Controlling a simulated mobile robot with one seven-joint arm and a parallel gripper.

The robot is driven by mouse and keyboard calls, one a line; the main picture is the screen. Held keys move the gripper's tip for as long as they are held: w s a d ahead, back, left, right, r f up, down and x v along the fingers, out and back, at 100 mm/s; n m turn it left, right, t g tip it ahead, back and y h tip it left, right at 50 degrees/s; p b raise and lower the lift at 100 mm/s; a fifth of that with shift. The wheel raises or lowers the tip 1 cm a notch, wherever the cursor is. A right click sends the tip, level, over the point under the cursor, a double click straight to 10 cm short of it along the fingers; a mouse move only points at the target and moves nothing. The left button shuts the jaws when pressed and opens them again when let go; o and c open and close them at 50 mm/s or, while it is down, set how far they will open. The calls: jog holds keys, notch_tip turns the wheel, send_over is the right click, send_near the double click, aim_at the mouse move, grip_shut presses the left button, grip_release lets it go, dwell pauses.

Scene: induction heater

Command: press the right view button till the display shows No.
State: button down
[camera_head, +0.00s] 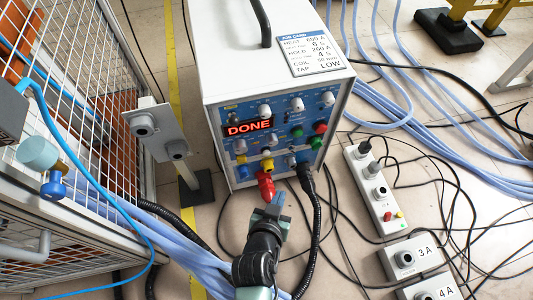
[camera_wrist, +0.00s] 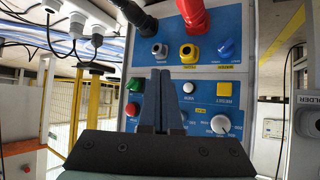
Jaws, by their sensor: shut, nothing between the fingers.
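The heater's front panel (camera_head: 282,120) carries an orange display (camera_head: 248,127) that reads DONE. In the wrist view the panel is upside down. I cannot make out a second view button; my fingers hide part of the panel. My gripper (camera_wrist: 160,76) is shut and empty, pointing at the panel. In the head view my gripper (camera_head: 280,201) is in front of the lower panel, below the red plug. I cannot tell whether the tips touch the panel.
A red plug (camera_head: 265,186) and a black plug (camera_head: 305,174) with a thick cable stick out near my gripper. A wire cage (camera_head: 85,90) stands at left, a grey post box (camera_head: 145,125) beside it. A power strip (camera_head: 373,190) and cables lie at right.

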aim_at(266, 153)
jog(key=shift+w, duration=0.1)
jog(key=w+a+b, duration=0.2)
jog(key=w+b, duration=0.1)
jog(key=w, duration=0.5)
jog(key=shift+w+a+b, duration=0.15)
jog(key=shift+a+b, duration=0.2)
jog(key=shift+a, duration=0.05)
dwell(1.7)
jog(key=shift+w+a, duration=0.15)
jog(key=shift+w, duration=0.25)
jog(key=shift+w+a, duration=0.1)
jog(key=shift+w, duration=0.3)
dwell(0.5)
jog(key=shift+s, duration=0.1)
jog(key=shift+s+d+p, duration=0.3)
jog(key=shift+s+p, duration=0.1)
jog(key=shift+s, duration=0.3)
